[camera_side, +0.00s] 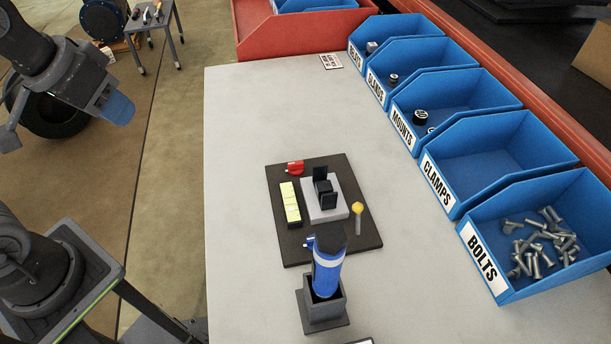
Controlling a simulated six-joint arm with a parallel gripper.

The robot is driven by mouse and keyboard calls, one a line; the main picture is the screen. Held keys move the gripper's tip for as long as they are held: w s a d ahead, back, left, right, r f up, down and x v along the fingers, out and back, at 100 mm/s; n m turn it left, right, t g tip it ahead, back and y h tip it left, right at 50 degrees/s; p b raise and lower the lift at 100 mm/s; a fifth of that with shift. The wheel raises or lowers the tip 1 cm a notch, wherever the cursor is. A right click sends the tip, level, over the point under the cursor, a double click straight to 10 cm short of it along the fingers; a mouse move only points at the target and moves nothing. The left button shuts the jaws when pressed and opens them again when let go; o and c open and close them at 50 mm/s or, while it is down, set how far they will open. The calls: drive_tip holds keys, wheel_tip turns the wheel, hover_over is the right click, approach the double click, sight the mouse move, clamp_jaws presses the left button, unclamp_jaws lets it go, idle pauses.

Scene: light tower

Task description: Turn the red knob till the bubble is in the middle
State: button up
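A small red knob (295,167) sits at the far left corner of a dark base plate (354,252) on the grey table. A yellow level vial (291,205) lies along the plate's left side, just in front of the knob. The bubble is too small to make out. A light grey block (336,213) with black upright parts (322,187) stands in the middle of the plate. My arm is at the left, away from the table. Nothing touches the knob.
A yellow-tipped pin (357,209) stands at the plate's right side. A blue cylindrical tool (327,272) stands in a dark grey holder (323,311) at the plate's front edge. Blue bins, including one of bolts (485,264), line the right. The table's left side (235,200) is clear.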

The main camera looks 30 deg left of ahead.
drive_tip(key=o, duration=0.5)
drive_tip(key=w, duration=0.3)
drive_tip(key=w+d+r+n+g, duration=0.1)
drive_tip(key=w, duration=0.1)
drive_tip(key=w+r+n+g, duration=0.1)
drive_tip(key=w, duration=0.2)
drive_tip(key=shift+w+d+h, duration=0.35)
drive_tip(key=shift+h, duration=0.05)
drive_tip(key=shift+c, duration=0.2)
drive_tip(key=shift+o, duration=1.4)
drive_tip(key=w+d+f+n+g, duration=0.2)
drive_tip(key=w, duration=0.6)
drive_tip(key=shift+w+h, duration=0.25)
drive_tip(key=shift+h, duration=0.15)
drive_tip(key=n+g+h, duration=0.1)
drive_tip(key=n+g, duration=0.3)
hover_over(296, 166)
drive_tip(key=w+a, duration=0.5)
wheel_tip(296, 166, down, 14)
drive_tip(key=x, duration=1.3)
drive_tip(key=shift+s+d+f, duration=0.2)
drive_tip(key=shift+s+d, duration=0.15)
drive_tip(key=shift+d, duration=0.1)
drive_tip(key=shift+c, duration=0.5)
drive_tip(key=c, duration=0.8)
